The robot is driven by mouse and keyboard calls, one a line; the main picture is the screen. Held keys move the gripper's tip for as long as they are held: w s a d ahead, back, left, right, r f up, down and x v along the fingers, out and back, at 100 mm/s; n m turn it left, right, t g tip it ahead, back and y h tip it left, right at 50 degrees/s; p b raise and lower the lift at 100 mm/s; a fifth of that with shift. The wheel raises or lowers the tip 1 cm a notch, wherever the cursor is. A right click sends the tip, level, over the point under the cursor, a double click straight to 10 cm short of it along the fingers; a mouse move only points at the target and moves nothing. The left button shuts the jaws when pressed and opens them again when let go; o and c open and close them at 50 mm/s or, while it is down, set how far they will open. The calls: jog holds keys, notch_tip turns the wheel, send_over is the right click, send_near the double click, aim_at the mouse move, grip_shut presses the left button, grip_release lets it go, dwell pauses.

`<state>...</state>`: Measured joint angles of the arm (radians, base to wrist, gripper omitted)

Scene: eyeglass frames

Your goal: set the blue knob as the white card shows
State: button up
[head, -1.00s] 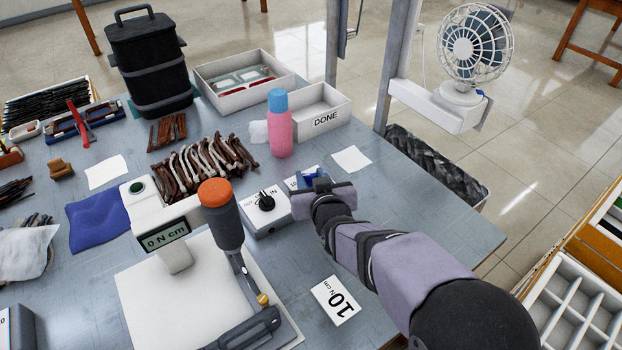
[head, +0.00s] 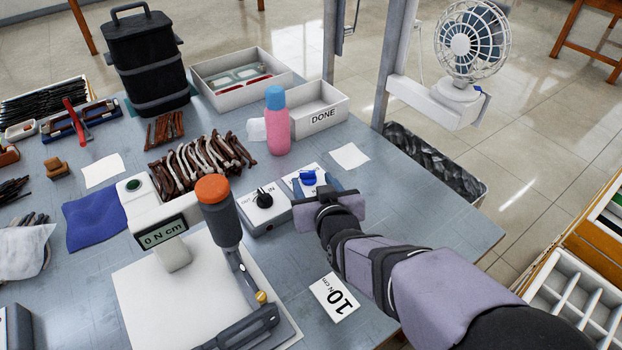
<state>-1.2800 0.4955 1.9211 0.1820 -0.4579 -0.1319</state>
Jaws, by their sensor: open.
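The blue knob (head: 309,178) sits on a small white-topped box (head: 292,187) near the table's middle right. Which way the knob points is too small to tell. My gripper (head: 328,187) is open, just in front and right of the knob. It appears apart from the knob, with nothing seen between its jaws; its fingertips are partly hidden. The white card (head: 334,298) lies flat on the table in front of my gripper and reads "10 N cm".
A box with a black knob (head: 264,199) stands left of the blue knob. An orange-capped tool (head: 217,205) rises beside a display reading "0 N cm" (head: 163,232). A pink bottle (head: 277,125) and the DONE tray (head: 318,108) stand behind.

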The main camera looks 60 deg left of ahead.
jog(key=shift+v, duration=1.05)
jog(key=w+d+r+m+t+h+p, duration=0.1)
jog(key=w+d+m+h+p, duration=0.35)
jog(key=w+d, duration=0.95)
jog(key=w+d+r+m+h+p, duration=0.2)
jog(key=d+h+p, duration=0.3)
jog(key=d, duration=1.3)
jog(key=s+d+r+m+g+h+p, duration=0.1)
jog(key=s+d, duration=0.5)
jog(key=d, duration=0.7)
jog(key=s+d+r+m+g+h+p, duration=0.2)
jog(key=s+d+m+g+p, duration=0.3)
jog(key=d, duration=0.8)
jog(key=s+r+m+p, duration=0.1)
jog(key=s+p, duration=0.1)
jog(key=shift+s+p, duration=0.2)
jog(key=shift+p, duration=0.15)
